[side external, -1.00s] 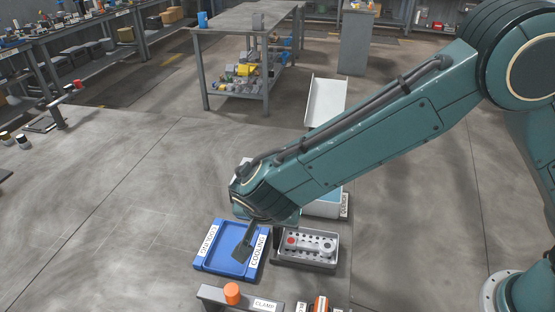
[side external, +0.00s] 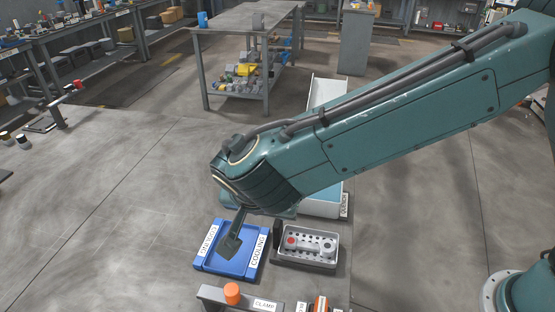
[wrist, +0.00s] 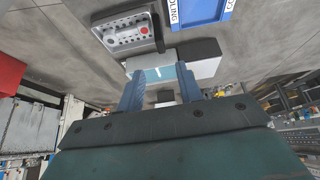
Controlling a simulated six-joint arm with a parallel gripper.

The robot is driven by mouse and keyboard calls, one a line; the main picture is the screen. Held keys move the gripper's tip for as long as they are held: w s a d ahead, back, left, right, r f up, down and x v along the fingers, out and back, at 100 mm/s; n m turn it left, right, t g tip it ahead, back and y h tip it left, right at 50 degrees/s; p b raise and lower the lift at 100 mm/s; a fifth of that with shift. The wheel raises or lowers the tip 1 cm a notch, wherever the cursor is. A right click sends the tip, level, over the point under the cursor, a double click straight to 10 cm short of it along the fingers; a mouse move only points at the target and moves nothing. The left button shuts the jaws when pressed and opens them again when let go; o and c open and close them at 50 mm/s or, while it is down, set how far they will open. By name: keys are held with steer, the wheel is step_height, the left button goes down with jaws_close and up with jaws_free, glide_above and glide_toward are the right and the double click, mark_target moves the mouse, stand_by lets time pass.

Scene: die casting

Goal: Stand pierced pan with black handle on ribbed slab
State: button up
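The pierced pan (side external: 290,258) is a grey tray with holes, right of the blue COOLING tray (side external: 203,262). A grey part with a red spot (side external: 308,245) lies in it. Its black handle (side external: 277,235) rises at the left end; the handle also shows in the wrist view (wrist: 158,34). I see no surface with clear ribs; the blue tray is the nearest flat, slab-like thing. My gripper (side external: 230,245) hangs in front of the blue tray in the side view, left of the pan. In the wrist view my fingers (wrist: 159,76) are apart with nothing held between them.
A white bin with blue content (side external: 322,206) stands behind the pan, partly behind my arm. A white chute (side external: 328,92) lies farther back. A CLAMP block with an orange knob (side external: 232,293) stands in front. The floor at left is open.

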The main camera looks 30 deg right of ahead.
steer(key=s+d+r+n+y, duration=0.1)
steer(key=s+d+r+n, duration=0.1)
steer(key=d+r, duration=0.55)
steer(key=s+d+r+n+y, duration=0.15)
steer(key=d+r, duration=0.35)
steer(key=d, duration=0.6)
steer(key=s+d+n+y, duration=0.1)
steer(key=s+d+n, duration=0.1)
steer(key=s+d, duration=0.3)
steer(key=s+d+r+n+t, duration=0.1)
steer(key=s+d+n, duration=0.2)
steer(key=s, duration=0.9)
steer(key=d, duration=0.2)
steer(key=shift+d+t+y, duration=0.3)
steer(key=shift+d+y, duration=0.05)
